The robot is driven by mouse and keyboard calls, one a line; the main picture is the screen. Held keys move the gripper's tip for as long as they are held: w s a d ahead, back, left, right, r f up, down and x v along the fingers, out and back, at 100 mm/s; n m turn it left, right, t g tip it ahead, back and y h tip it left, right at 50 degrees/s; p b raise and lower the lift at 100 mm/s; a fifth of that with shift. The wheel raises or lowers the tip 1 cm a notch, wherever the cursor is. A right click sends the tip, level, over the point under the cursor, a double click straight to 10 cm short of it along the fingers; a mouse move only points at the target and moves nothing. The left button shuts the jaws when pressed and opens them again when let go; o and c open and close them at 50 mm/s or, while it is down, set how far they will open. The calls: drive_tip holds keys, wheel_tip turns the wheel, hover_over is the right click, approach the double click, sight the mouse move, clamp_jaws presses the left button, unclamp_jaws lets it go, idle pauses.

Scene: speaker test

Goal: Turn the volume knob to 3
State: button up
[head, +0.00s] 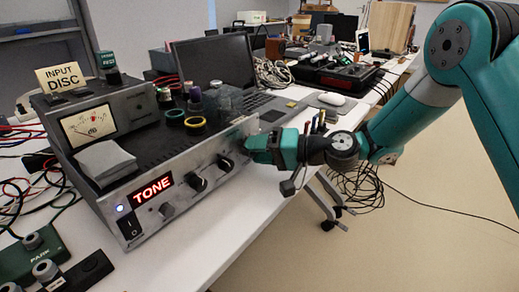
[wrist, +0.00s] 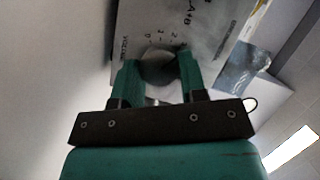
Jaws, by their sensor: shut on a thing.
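Black knobs (head: 198,184) and a smaller knob (head: 167,210) show on the panel. My gripper (head: 248,150) is at the panel's right end. In the wrist view, my gripper (wrist: 158,75) is shut on a round greyish knob (wrist: 158,62), one finger on each side. Printed digits and "A+B" show on the panel beside it. The knob's pointer and exact setting cannot be made out, and the fingers hide its sides.
A laptop (head: 215,65) is behind. Cables and a green box (head: 35,252) are at the left.

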drive_tip(key=shift+s, duration=0.1)
idle(0.3)
drive_tip(key=o, duration=0.9)
drive_tip(key=shift+o, duration=0.2)
drive_tip(key=shift+d, duration=0.15)
drive_tip(key=v, duration=1.7)
drive_tip(key=shift+p, duration=0.3)
drive_tip(key=shift+d+f, duration=0.1)
drive_tip(key=shift+f, duration=0.05)
